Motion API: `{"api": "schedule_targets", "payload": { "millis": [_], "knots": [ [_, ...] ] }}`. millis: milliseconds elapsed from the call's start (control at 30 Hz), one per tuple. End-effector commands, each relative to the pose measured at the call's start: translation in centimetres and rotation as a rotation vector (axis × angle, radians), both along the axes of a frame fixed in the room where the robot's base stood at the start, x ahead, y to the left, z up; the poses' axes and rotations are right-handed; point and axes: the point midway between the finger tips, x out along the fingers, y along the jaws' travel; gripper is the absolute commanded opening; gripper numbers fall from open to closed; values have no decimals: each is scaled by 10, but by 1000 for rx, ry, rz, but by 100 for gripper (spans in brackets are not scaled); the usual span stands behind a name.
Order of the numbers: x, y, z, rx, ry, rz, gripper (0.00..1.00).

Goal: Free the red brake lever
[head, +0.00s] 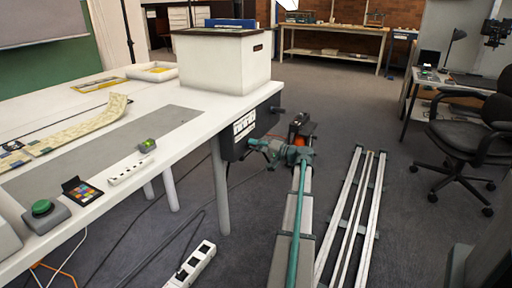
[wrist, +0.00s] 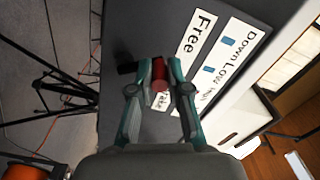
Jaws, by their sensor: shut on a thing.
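The red brake lever (wrist: 160,76) shows in the wrist view, sticking out from a dark control panel (wrist: 222,42). My gripper (wrist: 159,63) is shut on it, with one teal finger on each side. White labels on the panel read "Free" (wrist: 196,34) and "Down Low High" (wrist: 232,60); another beside the lever is partly hidden by a finger. In the head view, the panel (head: 238,138) hangs below the table edge and my gripper (head: 262,146) reaches it from the right. The lever is hidden there.
A white table (head: 190,125) carries a white archival box (head: 222,62) above the panel. A table leg (head: 219,185) stands left of my arm. Floor rails (head: 350,220) lie to the right. Cables and a power strip (head: 192,265) lie on the floor. An office chair (head: 470,130) stands far right.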

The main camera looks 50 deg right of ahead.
Motion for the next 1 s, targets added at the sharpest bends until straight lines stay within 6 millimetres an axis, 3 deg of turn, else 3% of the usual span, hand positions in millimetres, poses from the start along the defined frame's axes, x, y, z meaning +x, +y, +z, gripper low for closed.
{"api": "schedule_targets", "payload": {
  "millis": [300,767,800,933,1000],
  "knots": [
    [-1,4,-3,-102,-18,0,0],
    [-1,5,-3,-116,-20,0,0],
    [-1,5,-3,-116,-20,0,19],
    [-1,4,-3,-115,-20,0,41],
    [-1,4,-3,-115,-20,0,41]
  ]
}}
